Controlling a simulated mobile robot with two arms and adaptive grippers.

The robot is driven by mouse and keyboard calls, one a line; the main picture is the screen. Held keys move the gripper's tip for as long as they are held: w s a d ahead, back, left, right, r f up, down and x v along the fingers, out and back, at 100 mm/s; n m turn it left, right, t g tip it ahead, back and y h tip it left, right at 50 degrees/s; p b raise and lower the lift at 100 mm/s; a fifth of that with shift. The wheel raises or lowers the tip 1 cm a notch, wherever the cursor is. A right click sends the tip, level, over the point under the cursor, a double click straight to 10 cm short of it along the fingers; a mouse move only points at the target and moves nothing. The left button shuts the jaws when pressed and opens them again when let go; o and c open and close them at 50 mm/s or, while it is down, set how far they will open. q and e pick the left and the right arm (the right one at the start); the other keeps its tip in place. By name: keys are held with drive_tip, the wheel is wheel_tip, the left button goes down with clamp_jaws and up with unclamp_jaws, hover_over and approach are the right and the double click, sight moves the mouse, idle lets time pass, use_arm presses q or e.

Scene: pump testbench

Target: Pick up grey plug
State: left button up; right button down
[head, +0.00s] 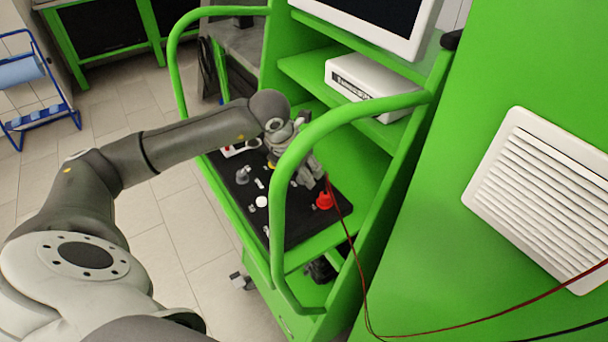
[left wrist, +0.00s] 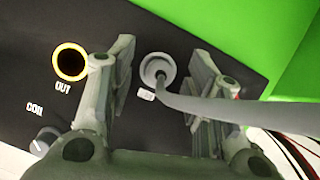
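The grey plug (left wrist: 157,69) shows in the left wrist view, round, on the black panel (left wrist: 30,25), with a thick grey cable (left wrist: 235,108) running from it to the right. My left gripper (left wrist: 160,62) is open, with one finger on each side of the plug and a visible gap on both sides. In the head view my left gripper (head: 308,177) is low over the far right part of the panel and hides the grey plug. My right gripper is in neither view.
A red plug (head: 324,201) with a thin red cable is close to my left gripper. A yellow-ringed socket (left wrist: 70,62) marked OUT and a grey knob (left wrist: 47,137) are left of the fingers. A green handrail (head: 290,165) curves in front of the panel.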

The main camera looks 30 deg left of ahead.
use_arm(q)
drive_tip(key=c, duration=0.8)
drive_tip(key=shift+c, duration=0.2)
drive_tip(key=shift+r, duration=0.2)
drive_tip(key=shift+r, duration=0.3)
wheel_tip(320, 180, up, 2)
drive_tip(key=shift+r+b, duration=0.1)
drive_tip(key=shift+b, duration=0.3)
drive_tip(key=s+a+r+b, duration=0.2)
drive_tip(key=a+r, duration=0.3)
drive_tip(key=a, duration=0.1)
drive_tip(key=s+a+r+b, duration=0.2)
drive_tip(key=a+r+b, duration=0.1)
drive_tip(key=a+r, duration=0.2)
drive_tip(key=a, duration=0.2)
drive_tip(key=shift+a, duration=0.3)
